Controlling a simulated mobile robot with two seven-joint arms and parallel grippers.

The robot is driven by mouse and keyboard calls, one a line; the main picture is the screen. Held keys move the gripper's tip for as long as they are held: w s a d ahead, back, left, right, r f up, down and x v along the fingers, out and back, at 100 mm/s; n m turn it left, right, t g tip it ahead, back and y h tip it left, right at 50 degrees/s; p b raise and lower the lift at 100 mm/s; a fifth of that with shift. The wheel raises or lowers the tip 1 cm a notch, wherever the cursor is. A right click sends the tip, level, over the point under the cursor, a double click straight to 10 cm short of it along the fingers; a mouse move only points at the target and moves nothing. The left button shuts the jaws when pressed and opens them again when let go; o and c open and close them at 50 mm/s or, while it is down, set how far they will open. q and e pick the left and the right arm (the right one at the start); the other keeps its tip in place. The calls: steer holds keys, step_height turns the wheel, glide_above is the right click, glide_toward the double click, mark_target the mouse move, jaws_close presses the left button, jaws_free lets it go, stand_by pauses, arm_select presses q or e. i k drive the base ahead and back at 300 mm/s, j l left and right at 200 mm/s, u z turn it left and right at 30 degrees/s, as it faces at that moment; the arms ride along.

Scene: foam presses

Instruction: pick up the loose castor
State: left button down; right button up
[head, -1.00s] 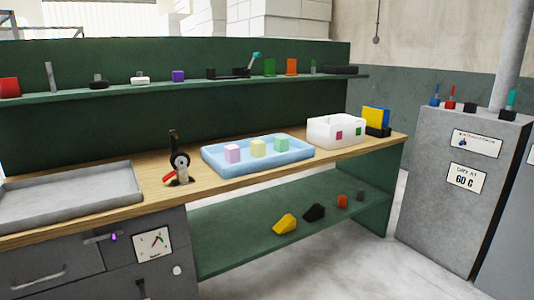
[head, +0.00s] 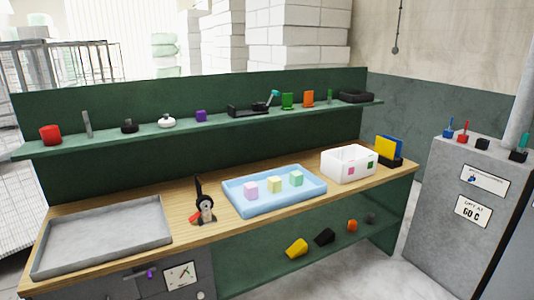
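A small upright black piece with a pale round face and a red lever (head: 204,209) stands on the wooden bench top, between the grey tray and the blue tray. It may be the loose castor, but it is too small to be sure. Neither of my grippers is in view.
The grey tray (head: 45,271) is empty. The blue tray (head: 262,207) holds pink, yellow and green cubes. A white bin (head: 342,170) stands to its right, beside yellow and blue panels (head: 388,150). A green shelf (head: 60,148) above carries several small items. Wedges (head: 297,248) lie below the bench.

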mark_target(205, 204)
steer(key=i+u, duration=0.1)
steer(key=u, duration=0.35)
steer(key=l+u, duration=0.1)
steer(key=u, duration=0.35)
steer(key=i+l+u, duration=0.1)
steer(key=u, duration=0.35)
steer(key=i+l+u, duration=0.15)
steer(key=l+u, duration=0.2)
steer(key=l, duration=0.15)
steer(key=i+l+u, duration=0.1)
steer(key=l+u, duration=0.25)
steer(key=l, duration=0.15)
